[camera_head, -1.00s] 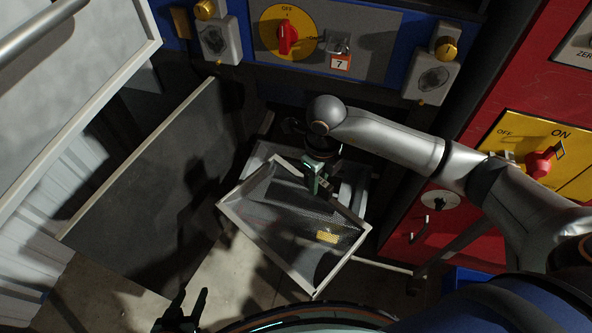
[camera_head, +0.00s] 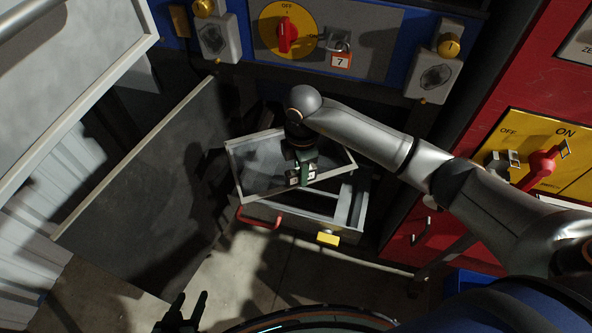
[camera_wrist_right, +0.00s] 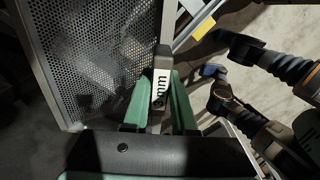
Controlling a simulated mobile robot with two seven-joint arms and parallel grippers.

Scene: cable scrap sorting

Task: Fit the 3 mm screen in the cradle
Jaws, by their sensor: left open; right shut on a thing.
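The screen (camera_head: 258,168) is a perforated mesh panel in a light metal frame. My right gripper (camera_head: 303,174) is shut on a tab on its edge. In the right wrist view, the green fingers (camera_wrist_right: 160,108) hold the tab, whose label shows "mm"; its number is hidden. The mesh (camera_wrist_right: 95,55) fills the upper left there. The cradle (camera_head: 347,213) is a grey drawer-like frame, partly under the screen. The screen is turned out of line with it, and I cannot tell whether they touch. My left gripper (camera_head: 184,312) is open and empty at the bottom.
A red handle (camera_head: 258,217) and a yellow tag (camera_head: 328,239) are at the cradle's front. A large dark panel (camera_head: 140,200) stands open at left. A padlock tagged 7 (camera_head: 341,60) hangs above. A red cabinet (camera_head: 480,110) is at right. Bare floor shows in front.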

